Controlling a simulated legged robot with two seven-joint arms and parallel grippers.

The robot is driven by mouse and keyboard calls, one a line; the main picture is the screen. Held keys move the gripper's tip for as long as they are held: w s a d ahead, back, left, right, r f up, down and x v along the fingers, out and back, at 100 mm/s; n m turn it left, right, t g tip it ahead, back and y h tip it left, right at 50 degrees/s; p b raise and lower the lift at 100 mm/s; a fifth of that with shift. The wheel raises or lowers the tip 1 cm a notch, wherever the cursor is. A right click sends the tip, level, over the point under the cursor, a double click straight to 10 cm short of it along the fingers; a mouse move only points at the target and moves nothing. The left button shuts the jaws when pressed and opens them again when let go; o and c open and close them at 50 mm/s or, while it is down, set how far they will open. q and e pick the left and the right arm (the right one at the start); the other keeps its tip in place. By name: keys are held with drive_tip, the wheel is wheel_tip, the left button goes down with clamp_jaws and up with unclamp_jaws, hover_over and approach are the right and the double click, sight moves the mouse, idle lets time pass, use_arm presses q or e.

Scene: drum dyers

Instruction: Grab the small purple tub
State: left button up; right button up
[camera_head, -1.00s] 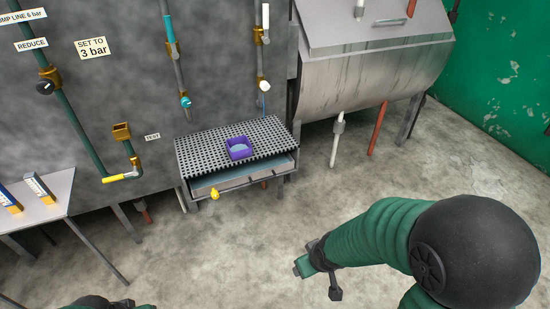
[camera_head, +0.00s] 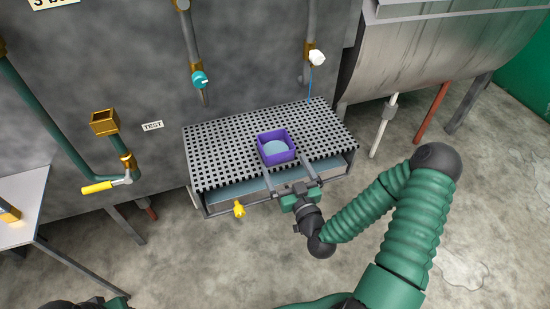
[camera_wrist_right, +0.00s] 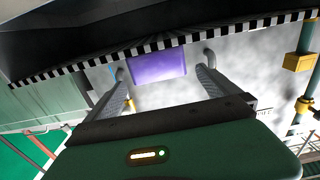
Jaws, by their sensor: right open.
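The small purple tub (camera_head: 276,148) is square and open-topped, with a pale blue surface inside. It stands upright on a perforated grey grate (camera_head: 222,150). My right gripper (camera_head: 287,168) is open at the tub's near side, its two fingers pointing toward it, one on either side. In the right wrist view, the tub (camera_wrist_right: 157,67) shows between the two spread fingertips (camera_wrist_right: 165,65), with a gap on each side. The gripper is not closed on it. My left gripper is not visible; only a dark part of my left arm shows at the bottom left.
A yellow knob (camera_head: 239,209) sits at the front of the tray below the grate. A teal-handled tap (camera_head: 200,79) and a white-knobbed one (camera_head: 317,58) hang above the back. A metal drum (camera_head: 440,55) is at right. A side table (camera_head: 22,195) stands left.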

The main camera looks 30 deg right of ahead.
sight(281, 157)
drive_tip(key=w+b, duration=0.1)
drive_tip(key=b, duration=0.1)
drive_tip(key=w+f+b, duration=0.1)
drive_tip(key=b, duration=0.1)
drive_tip(key=shift+w+d+f+b, duration=0.15)
drive_tip(key=shift+d+b, duration=0.25)
drive_tip(key=shift+w+d+r+p, duration=0.15)
drive_tip(key=shift+w+r+p, duration=0.05)
drive_tip(key=shift+w, duration=0.45)
drive_tip(key=shift+w+d+r+p, duration=0.15)
drive_tip(key=shift+w+r+p, duration=0.05)
drive_tip(key=shift+w, duration=0.4)
drive_tip(key=b+x, duration=0.1)
drive_tip(key=x, duration=0.4)
drive_tip(key=shift+w+d+r, duration=0.1)
drive_tip(key=shift+w+r, duration=0.05)
drive_tip(key=shift+r, duration=0.1)
drive_tip(key=shift+c, duration=1.3)
drive_tip(key=c, duration=0.9)
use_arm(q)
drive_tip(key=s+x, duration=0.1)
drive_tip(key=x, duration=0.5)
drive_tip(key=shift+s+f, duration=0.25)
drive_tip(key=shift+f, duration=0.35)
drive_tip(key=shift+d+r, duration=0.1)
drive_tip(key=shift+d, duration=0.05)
